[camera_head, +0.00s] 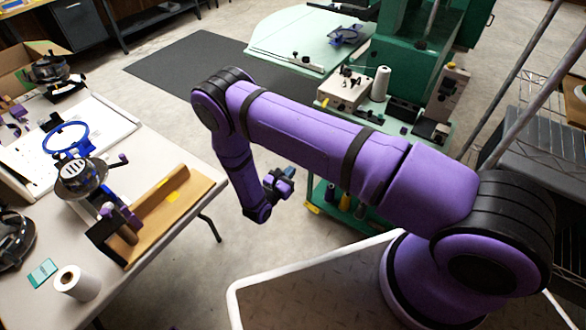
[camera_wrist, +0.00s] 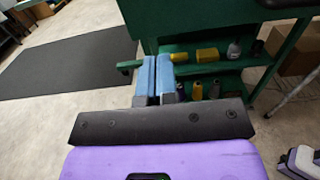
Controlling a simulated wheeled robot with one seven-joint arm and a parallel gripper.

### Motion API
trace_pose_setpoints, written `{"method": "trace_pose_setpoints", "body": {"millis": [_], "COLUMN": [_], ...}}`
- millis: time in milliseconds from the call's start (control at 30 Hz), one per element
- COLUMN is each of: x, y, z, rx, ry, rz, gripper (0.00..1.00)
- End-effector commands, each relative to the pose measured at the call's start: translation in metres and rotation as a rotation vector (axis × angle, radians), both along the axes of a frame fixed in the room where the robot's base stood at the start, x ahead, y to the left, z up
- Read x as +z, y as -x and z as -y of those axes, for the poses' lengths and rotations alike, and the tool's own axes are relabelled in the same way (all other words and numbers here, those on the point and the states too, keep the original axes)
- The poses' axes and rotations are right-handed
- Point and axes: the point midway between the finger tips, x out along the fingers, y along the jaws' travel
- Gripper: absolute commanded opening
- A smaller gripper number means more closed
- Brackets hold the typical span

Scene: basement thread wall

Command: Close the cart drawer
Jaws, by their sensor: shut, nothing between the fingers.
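The green cart (camera_head: 440,150) stands beyond my arm in the head view, its top carrying tools and its lower part largely hidden by my arm. In the wrist view the cart (camera_wrist: 200,27) fills the upper middle, with open shelves below. A green bar-like piece (camera_wrist: 127,67) juts out left of the fingers; it may be part of the drawer or its handle, but I cannot tell how far the drawer is out. My gripper (camera_wrist: 156,60) has blue fingers, shut and empty, in front of the cart. In the head view my gripper (camera_head: 288,176) hangs left of the cart; contact is unclear.
Bottles, including a yellow one (camera_wrist: 207,55), stand on the cart's shelves. A white spool (camera_head: 380,83) is on top. A cluttered table (camera_head: 150,150) stands at left. A dark mat (camera_head: 195,72) lies on the open floor behind. A cardboard box (camera_wrist: 292,52) is at right.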

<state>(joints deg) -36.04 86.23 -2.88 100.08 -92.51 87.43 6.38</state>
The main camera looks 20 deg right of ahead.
Motion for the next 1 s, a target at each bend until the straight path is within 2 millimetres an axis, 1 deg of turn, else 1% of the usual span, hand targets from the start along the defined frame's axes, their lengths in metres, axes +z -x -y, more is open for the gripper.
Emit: {"method": "trace_pose_setpoints", "body": {"millis": [33, 100, 400, 500, 700, 1000], "x": [0.000, 0.000, 0.000, 0.000, 0.000, 0.000], "y": [-0.006, -0.014, -0.048, -0.057, -0.069, -0.072], "z": [0.009, 0.019, 0.063, 0.075, 0.089, 0.093], "rx": [-0.005, -0.005, -0.006, -0.005, -0.002, -0.002], "ry": [0.000, 0.000, -0.001, -0.001, -0.001, -0.001], "rz": [0.001, 0.001, 0.001, 0.000, 0.000, 0.000], "gripper": [0.00, 0.00, 0.00, 0.00, 0.00, 0.00]}}
